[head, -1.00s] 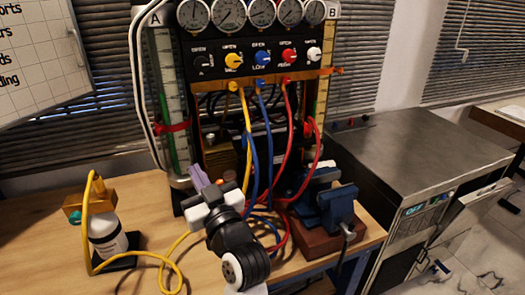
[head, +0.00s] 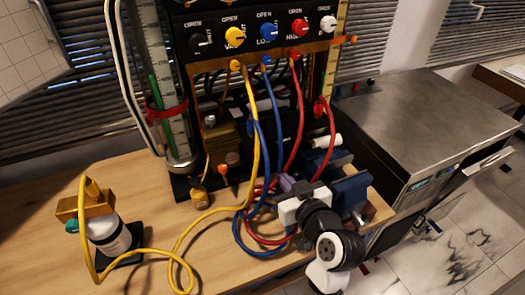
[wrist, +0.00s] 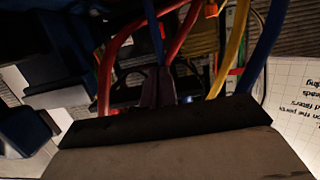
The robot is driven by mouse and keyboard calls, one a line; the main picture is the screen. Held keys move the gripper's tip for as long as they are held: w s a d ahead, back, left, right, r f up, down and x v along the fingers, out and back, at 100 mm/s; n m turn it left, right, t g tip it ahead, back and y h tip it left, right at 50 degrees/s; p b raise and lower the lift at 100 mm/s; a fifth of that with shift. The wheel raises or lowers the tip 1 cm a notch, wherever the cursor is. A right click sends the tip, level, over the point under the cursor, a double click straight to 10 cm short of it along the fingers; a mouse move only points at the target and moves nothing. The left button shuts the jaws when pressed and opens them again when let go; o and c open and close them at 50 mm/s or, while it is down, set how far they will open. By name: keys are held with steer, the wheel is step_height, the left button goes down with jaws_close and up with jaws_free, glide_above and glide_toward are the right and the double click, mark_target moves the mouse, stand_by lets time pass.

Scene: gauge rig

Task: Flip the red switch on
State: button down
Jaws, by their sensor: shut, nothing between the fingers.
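I cannot make out a part that is plainly a red switch. A red knob (head: 298,27) is on the black panel at the top of the head view, in a row with black, yellow, blue and white knobs. My gripper (head: 287,183) has purple fingers, shut and empty, low among the hoses and left of the blue vise. The fingers (wrist: 158,88) also show in the wrist view, between red and blue hoses. Contact with the hoses cannot be told.
Yellow (head: 252,130), blue (head: 279,130) and red hoses (head: 297,110) hang in front of the rig. The blue vise (head: 348,190) stands close right of my gripper. A bottle (head: 108,235) stands at the left. The grey cabinet (head: 430,105) is at the right. The left tabletop has bare room.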

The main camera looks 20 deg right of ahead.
steer(key=shift+w+f, duration=0.1)
steer(key=b, duration=0.4)
glide_toward(257, 151)
steer(key=r+x, duration=0.1)
steer(key=x, duration=0.5)
steer(key=shift+w+d+r, duration=0.1)
steer(key=shift+w+r, duration=0.05)
steer(key=shift+w, duration=0.4)
steer(key=shift+w, duration=0.1)
